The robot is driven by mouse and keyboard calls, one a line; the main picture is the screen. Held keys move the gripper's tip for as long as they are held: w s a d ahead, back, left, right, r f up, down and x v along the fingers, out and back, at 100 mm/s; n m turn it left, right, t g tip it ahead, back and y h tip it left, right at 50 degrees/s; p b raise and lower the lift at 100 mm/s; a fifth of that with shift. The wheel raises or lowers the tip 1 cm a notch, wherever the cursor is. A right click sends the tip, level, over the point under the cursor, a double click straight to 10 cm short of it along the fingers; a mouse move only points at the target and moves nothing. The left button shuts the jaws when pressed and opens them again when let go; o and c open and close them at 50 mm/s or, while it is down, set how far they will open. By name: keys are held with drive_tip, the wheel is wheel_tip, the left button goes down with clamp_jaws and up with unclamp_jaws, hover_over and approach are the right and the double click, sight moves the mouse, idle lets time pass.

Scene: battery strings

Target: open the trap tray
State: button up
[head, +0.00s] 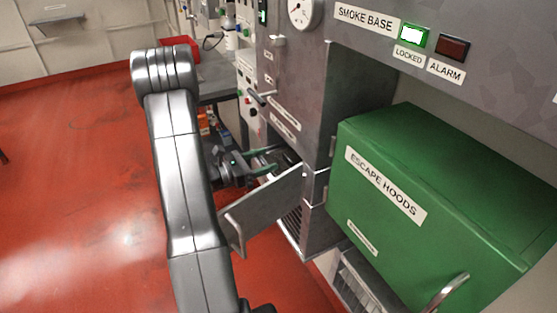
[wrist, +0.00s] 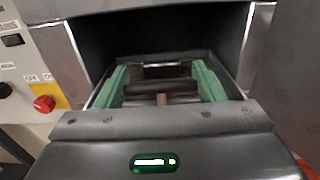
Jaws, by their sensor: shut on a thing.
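The trap tray (wrist: 222,73) is a dark, open-topped tray in a dark opening of the grey cabinet, seen in the wrist view. A dark horizontal bar (wrist: 160,88), which looks like its handle, lies between the green fingers of my gripper (wrist: 161,78). My gripper is shut on this bar. In the head view my gripper (head: 268,160) reaches into the cabinet front, above and behind an open grey door (head: 265,207). The fingertips and most of the tray are hidden there. I cannot tell how far out the tray is.
The open door with its pull handle (head: 236,230) stands out close below my gripper. A green escape hoods box (head: 440,190) is at the right. A lit LOCKED lamp (head: 412,36) is above. A panel with a red knob (wrist: 44,103) is at the left. Red floor is clear at left.

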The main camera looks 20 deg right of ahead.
drive_tip(key=a, duration=0.6)
drive_tip(key=a+b, duration=0.1)
drive_tip(key=a, duration=0.1)
drive_tip(key=shift+s+a, duration=0.35)
drive_tip(key=shift+a, duration=0.05)
drive_tip(key=o, duration=1.4)
drive_tip(key=s+a+b, duration=0.1)
drive_tip(key=a+b, duration=0.1)
drive_tip(key=a, duration=1.1)
drive_tip(key=shift+a, duration=0.35)
drive_tip(key=shift+d, duration=0.15)
drive_tip(key=w+d+p, duration=0.1)
drive_tip(key=d, duration=1.2)
drive_tip(key=shift+d+p, duration=0.3)
drive_tip(key=shift+p, duration=0.1)
drive_tip(key=shift+a, duration=0.15)
